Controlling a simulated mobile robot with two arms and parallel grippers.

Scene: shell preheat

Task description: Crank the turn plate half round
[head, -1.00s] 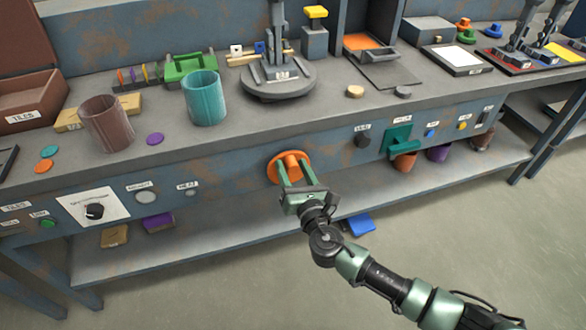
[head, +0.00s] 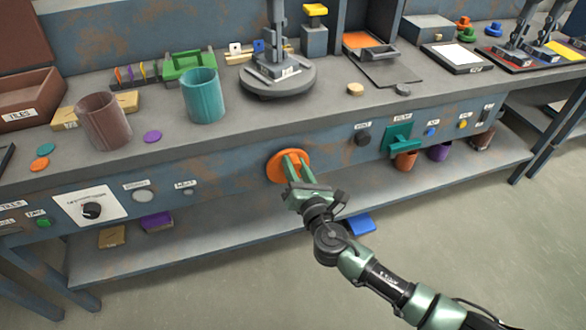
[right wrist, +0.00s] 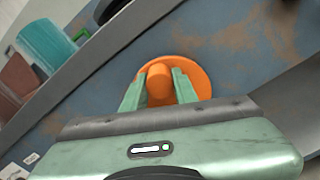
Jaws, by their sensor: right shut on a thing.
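The orange crank disc (head: 273,168) sits on the front panel of the bench, with a round orange handle (right wrist: 159,83) standing out from it. My right gripper (head: 294,158) is shut on this handle, one green finger on each side. In the right wrist view the fingers (right wrist: 158,85) flank the handle, with the disc behind. In the head view the fingers mostly hide the handle. The turn plate (head: 262,90) is a grey round plate on the bench top, above the crank, with a grey upright on it. My left gripper is not in view.
A teal cup (head: 203,97) and a brown cup (head: 104,122) stand left of the plate. A teal bracket (head: 401,138) sticks out from the panel to the right. A lower shelf (head: 235,217) runs below the crank, with a blue item (head: 360,224) near my arm.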

